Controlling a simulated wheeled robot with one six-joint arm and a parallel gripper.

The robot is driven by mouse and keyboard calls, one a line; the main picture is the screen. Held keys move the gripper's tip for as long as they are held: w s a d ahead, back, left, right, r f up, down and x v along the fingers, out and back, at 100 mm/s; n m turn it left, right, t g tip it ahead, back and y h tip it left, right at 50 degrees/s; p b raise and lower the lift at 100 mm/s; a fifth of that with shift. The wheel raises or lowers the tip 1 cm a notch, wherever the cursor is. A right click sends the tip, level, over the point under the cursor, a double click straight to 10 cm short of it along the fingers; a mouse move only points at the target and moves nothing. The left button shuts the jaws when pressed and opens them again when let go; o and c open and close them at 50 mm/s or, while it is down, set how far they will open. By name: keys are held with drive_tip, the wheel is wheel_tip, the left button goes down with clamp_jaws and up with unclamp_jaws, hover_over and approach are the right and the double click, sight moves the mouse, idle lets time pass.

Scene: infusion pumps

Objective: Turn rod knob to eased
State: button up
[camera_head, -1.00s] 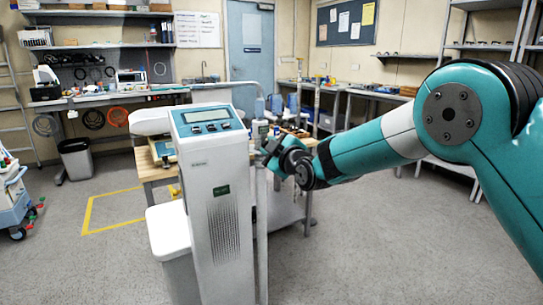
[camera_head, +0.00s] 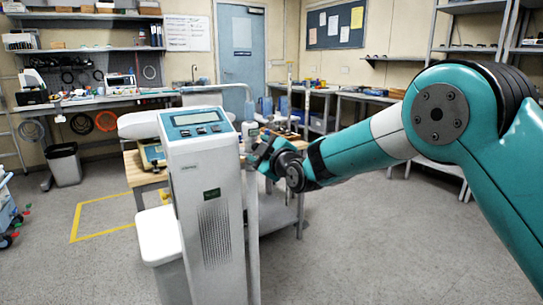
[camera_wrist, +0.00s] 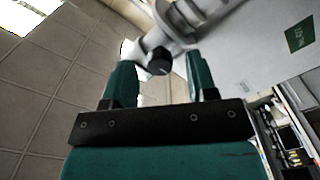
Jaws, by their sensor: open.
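The black rod knob (camera_wrist: 159,62) shows in the wrist view on a pale clamp on the rod, between the tips of my open gripper (camera_wrist: 160,75). The two teal fingers stand on either side of it, and I cannot tell whether either touches it. In the head view my gripper (camera_head: 258,150) is beside the upright pale rod (camera_head: 251,215), right of the tall white and grey device (camera_head: 205,190). The knob itself is hidden or too small to make out there.
A wooden-topped bench (camera_head: 147,172) stands behind the device. The floor (camera_head: 350,250) at the right is clear.

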drive_tip(key=b+v, duration=0.3)
drive_tip(key=v, duration=1.4)
drive_tip(key=shift+s+d, duration=0.1)
drive_tip(key=shift+s, duration=0.05)
drive_tip(key=s+d+f+m+g+h, duration=0.25)
drive_tip(key=s+g, duration=0.25)
drive_tip(key=s, duration=0.5)
drive_tip(key=s+d+f+m+g+h, duration=0.1)
drive_tip(key=s+d+m+g, duration=0.35)
drive_tip(key=s, duration=0.55)
drive_tip(key=s+d+f+m+g+h, duration=0.25)
drive_tip(key=s+g, duration=0.25)
drive_tip(key=s, duration=0.5)
wheel_tip(320, 180, up, 19)
drive_tip(key=p, duration=1.9)
drive_tip(key=shift+s+d+m, duration=0.2)
drive_tip(key=shift+d+m, duration=0.05)
drive_tip(key=shift+m, duration=0.1)
